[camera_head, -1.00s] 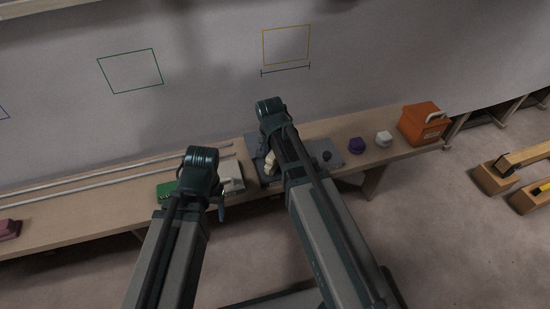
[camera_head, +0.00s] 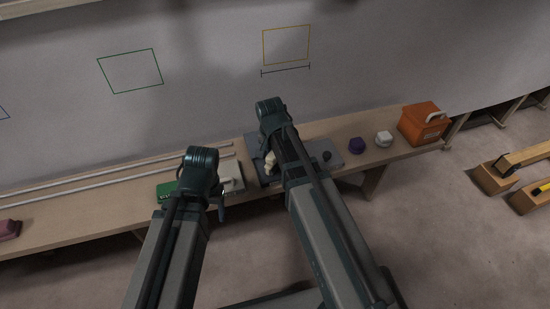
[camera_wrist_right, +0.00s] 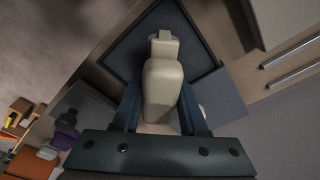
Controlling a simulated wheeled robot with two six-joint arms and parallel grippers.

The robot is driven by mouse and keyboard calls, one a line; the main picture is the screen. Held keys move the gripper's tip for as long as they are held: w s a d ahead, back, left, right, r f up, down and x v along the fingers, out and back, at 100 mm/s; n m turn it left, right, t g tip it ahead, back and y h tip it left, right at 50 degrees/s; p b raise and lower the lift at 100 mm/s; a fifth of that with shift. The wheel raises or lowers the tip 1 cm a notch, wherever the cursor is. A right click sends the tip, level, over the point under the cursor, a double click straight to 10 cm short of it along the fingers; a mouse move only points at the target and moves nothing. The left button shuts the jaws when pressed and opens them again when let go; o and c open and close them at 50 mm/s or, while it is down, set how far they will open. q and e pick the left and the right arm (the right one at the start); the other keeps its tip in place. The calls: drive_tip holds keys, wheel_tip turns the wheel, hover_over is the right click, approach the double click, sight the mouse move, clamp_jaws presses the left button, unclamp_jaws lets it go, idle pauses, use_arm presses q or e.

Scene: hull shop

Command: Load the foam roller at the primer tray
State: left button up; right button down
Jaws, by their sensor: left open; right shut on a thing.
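My right gripper (camera_wrist_right: 160,108) is shut on a cream-coloured rounded piece with a smaller block at its far end, which I take to be the foam roller (camera_wrist_right: 162,80). In the right wrist view it is over a dark square tray (camera_wrist_right: 204,48), apparently the primer tray; whether they touch I cannot tell. In the head view the cream piece (camera_head: 270,162) shows beside my right arm, which hides much of the tray (camera_head: 251,146). My left gripper (camera_head: 221,208) is open at the bench's front edge, its fingers mostly hidden by its wrist.
A green item (camera_head: 166,190) and a pale box (camera_head: 232,178) are by my left wrist. Two long rods (camera_head: 110,170) lie along the back. To the right are a purple piece (camera_head: 356,146), a white piece (camera_head: 384,139) and an orange box (camera_head: 423,124). Bare bench (camera_head: 100,206) shows at left.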

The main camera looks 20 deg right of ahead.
drive_tip(key=shift+r+p, duration=3.4)
drive_tip(key=shift+r, duration=0.1)
drive_tip(key=shift+r, duration=0.1)
wheel_tip(320, 180, up, 15)
drive_tip(key=p, duration=1.5)
drive_tip(key=shift+r+p, duration=0.15)
drive_tip(key=shift+p, duration=0.15)
